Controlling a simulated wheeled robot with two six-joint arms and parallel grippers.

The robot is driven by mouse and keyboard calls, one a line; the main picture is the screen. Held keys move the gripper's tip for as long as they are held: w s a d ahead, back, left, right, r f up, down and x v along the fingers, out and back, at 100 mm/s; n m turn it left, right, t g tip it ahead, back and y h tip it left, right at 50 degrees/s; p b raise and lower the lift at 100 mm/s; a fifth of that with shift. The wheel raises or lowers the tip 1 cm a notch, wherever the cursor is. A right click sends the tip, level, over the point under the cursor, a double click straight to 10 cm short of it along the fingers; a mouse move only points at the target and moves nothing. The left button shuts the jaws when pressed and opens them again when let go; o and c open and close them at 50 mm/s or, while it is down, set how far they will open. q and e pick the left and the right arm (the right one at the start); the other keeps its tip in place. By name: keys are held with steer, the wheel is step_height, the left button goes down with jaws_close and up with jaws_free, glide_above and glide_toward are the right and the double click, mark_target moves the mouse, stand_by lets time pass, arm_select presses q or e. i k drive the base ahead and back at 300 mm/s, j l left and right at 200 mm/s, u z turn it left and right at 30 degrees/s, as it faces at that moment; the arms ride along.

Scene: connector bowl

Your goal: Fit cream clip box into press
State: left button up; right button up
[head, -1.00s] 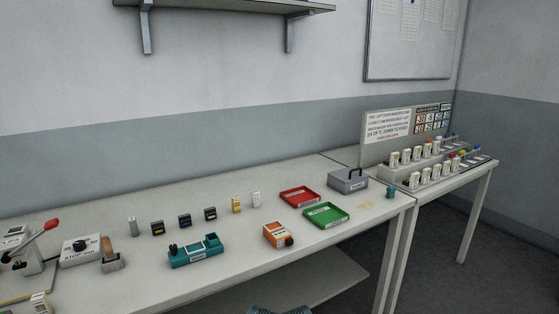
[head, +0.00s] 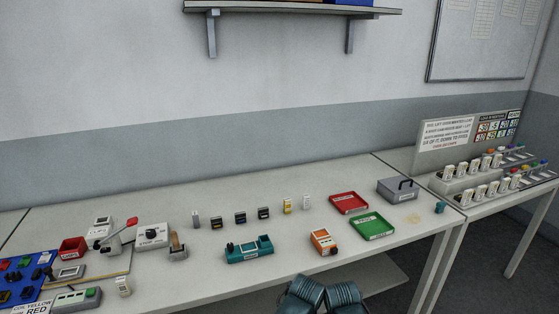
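The press appears to be the white device (head: 102,240) with a red-tipped lever (head: 131,221) at the left of the table in the head view. Another small whitish block (head: 306,202) stands in the back row. Their labels are too small to read, so I cannot tell which is the cream clip box.
A white dial box (head: 152,236), teal fixture (head: 250,250), orange meter (head: 323,242), dark blocks (head: 240,217) and a yellow block (head: 287,206) stand on the table. Red (head: 349,203) and green (head: 372,227) trays lie right. A blue board (head: 28,275) lies far left.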

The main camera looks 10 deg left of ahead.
mark_target(117, 263)
steer(key=u, duration=1.7)
